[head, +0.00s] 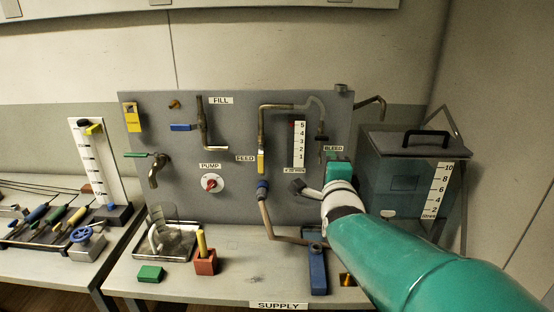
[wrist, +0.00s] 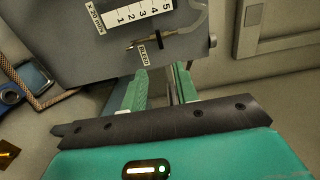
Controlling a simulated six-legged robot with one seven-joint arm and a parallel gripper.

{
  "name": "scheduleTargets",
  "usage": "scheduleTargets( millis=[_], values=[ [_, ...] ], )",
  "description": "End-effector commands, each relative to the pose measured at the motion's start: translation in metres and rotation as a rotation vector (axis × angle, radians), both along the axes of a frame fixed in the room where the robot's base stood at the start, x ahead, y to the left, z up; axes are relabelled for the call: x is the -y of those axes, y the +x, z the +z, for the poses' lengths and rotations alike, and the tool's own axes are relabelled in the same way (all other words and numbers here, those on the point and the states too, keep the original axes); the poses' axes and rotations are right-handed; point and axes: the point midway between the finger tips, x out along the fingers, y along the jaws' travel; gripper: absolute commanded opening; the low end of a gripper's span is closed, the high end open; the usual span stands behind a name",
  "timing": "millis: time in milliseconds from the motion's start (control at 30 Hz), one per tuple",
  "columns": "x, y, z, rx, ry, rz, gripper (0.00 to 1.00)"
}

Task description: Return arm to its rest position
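My arm reaches from the lower right of the head view toward the right part of the grey panel (head: 235,140). Its teal end (head: 340,166) is just below the BLEED label (head: 333,148), and the fingers cannot be made out clearly there. In the wrist view my gripper (wrist: 160,82) has its two teal fingers apart with a gap between them, and nothing is seen held. The bleed valve (wrist: 150,41) and the gauge scale (wrist: 135,14) lie ahead of the fingertips, apart from them.
A lidded tank (head: 395,180) with a litre scale stands right of my arm. On the bench are a blue block-like device (head: 317,268), a red holder (head: 205,262), a green block (head: 150,273) and a metal tray (head: 180,248). Tools lie on the left table (head: 65,265).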

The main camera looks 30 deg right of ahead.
Motion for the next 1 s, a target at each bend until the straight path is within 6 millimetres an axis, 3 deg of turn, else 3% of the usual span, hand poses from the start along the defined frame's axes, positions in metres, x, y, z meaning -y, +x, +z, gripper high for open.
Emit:
scheduleTargets(
  millis=[567,667,800,1000],
  values=[
    [-0.008,0.003,-0.002,-0.035,-0.013,0.019,0.3],
    [-0.031,0.009,-0.011,-0.152,-0.063,0.082,0.3],
    [-0.092,0.013,-0.033,-0.44,-0.221,0.269,0.3],
    [-0.186,-0.014,-0.069,-0.851,-0.561,0.637,0.3]
  ],
)
